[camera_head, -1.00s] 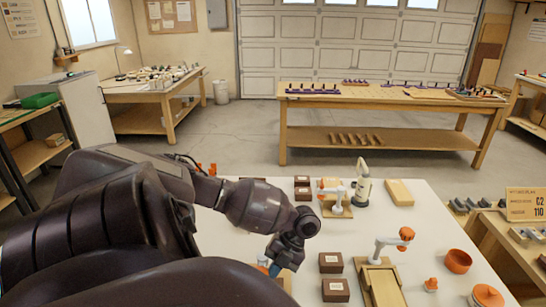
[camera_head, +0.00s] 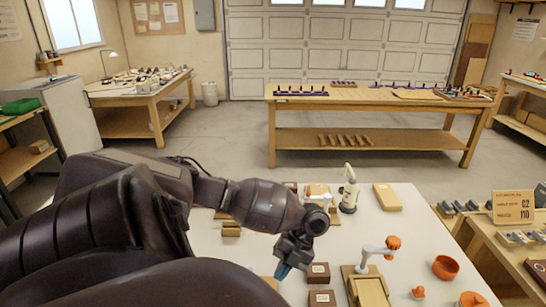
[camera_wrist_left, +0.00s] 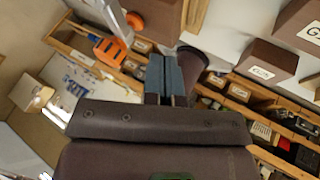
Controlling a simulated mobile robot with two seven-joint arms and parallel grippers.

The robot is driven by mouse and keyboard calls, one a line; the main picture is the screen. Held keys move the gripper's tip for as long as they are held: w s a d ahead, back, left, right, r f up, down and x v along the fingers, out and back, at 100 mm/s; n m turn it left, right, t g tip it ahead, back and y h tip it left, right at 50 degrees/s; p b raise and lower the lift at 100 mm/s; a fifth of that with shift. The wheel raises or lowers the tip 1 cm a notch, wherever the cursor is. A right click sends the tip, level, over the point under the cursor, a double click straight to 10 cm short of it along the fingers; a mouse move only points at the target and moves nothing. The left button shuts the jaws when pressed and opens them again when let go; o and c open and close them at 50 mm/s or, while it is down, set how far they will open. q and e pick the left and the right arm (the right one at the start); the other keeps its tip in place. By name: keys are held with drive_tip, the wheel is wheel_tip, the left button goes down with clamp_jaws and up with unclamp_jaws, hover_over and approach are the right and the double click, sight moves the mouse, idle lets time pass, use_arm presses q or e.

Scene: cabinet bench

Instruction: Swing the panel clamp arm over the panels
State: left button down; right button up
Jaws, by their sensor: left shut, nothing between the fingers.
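A white clamp arm with an orange knob (camera_head: 378,250) stands on a wooden fixture (camera_head: 369,288) at the front of the white table. The arm reaches up to the right from its post. Flat pale wood lies in the fixture, partly cut off by the picture's lower edge. My left gripper (camera_head: 282,271) is to the left of this fixture, apart from it, with its blue fingers pointing down. In the left wrist view its fingers (camera_wrist_left: 171,80) are together and empty. A white bar and an orange round part (camera_wrist_left: 134,20) show beyond them. My right gripper is not seen.
Two brown boxes (camera_head: 318,272) stand between my left gripper and the fixture. An orange bowl (camera_head: 446,267) and small orange parts are to the right. A white bottle-like object (camera_head: 349,190) and a wood block (camera_head: 387,197) stand farther back. My left arm hides the table's left side.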

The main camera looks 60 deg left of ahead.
use_arm(q)
drive_tip(key=v, duration=0.5)
drive_tip(key=shift+w+a+r, duration=0.1)
drive_tip(key=shift+r, duration=0.1)
idle(0.5)
